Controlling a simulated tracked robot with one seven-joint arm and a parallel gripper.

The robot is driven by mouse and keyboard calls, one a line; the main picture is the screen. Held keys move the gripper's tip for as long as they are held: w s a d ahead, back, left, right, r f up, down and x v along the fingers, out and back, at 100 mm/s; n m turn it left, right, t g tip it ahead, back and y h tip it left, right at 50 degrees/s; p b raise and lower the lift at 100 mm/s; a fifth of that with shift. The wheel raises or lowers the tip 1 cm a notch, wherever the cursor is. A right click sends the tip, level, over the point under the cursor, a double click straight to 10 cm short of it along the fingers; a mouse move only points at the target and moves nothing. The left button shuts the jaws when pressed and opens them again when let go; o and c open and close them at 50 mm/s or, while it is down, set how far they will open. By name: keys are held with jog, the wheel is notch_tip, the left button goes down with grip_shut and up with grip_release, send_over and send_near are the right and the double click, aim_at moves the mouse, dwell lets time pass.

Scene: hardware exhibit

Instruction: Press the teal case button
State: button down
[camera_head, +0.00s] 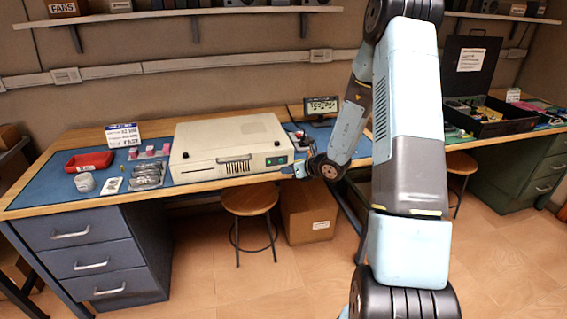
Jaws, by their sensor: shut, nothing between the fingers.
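A cream computer case (222,140) lies flat on the blue mat of the workbench. A small teal patch (276,161), which looks like the button area, is on the right end of its front face. My gripper (299,170) is shut and empty, just right of the case's front right corner, close to the teal patch. It is small in the view, and I cannot tell whether it touches the case.
A red tray (89,161), a white cup (84,183) and small parts lie left of the case. A small display (321,105) stands behind my wrist. A stool (250,200) and a cardboard box (308,213) are below the bench edge. An open black case (490,118) is at right.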

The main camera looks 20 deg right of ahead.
jog(key=shift+s, duration=1.45)
jog(key=shift+r, duration=0.15)
jog(key=s+a+r+n+g+y, duration=0.1)
jog(key=s+a+r+n+g, duration=0.3)
jog(key=s+r+n, duration=0.5)
jog(key=s+a+r+n+g, duration=0.2)
jog(key=s+a+r+n, duration=0.4)
jog(key=r+n, duration=0.45)
jog(key=s+d+r+n+t+h, duration=0.1)
jog(key=s+d+r+n+h, duration=0.3)
jog(key=s, duration=0.6)
jog(key=s+d+r+n+h, duration=0.4)
jog(key=s+d+r+n, duration=0.2)
jog(key=s, duration=0.4)
notch_tip(320, 180, up, 3)
jog(key=shift+f+n+t+h, duration=0.15)
jog(key=shift+n+t+h, duration=0.2)
jog(key=shift+n, duration=0.5)
jog(key=shift+w+d, duration=0.1)
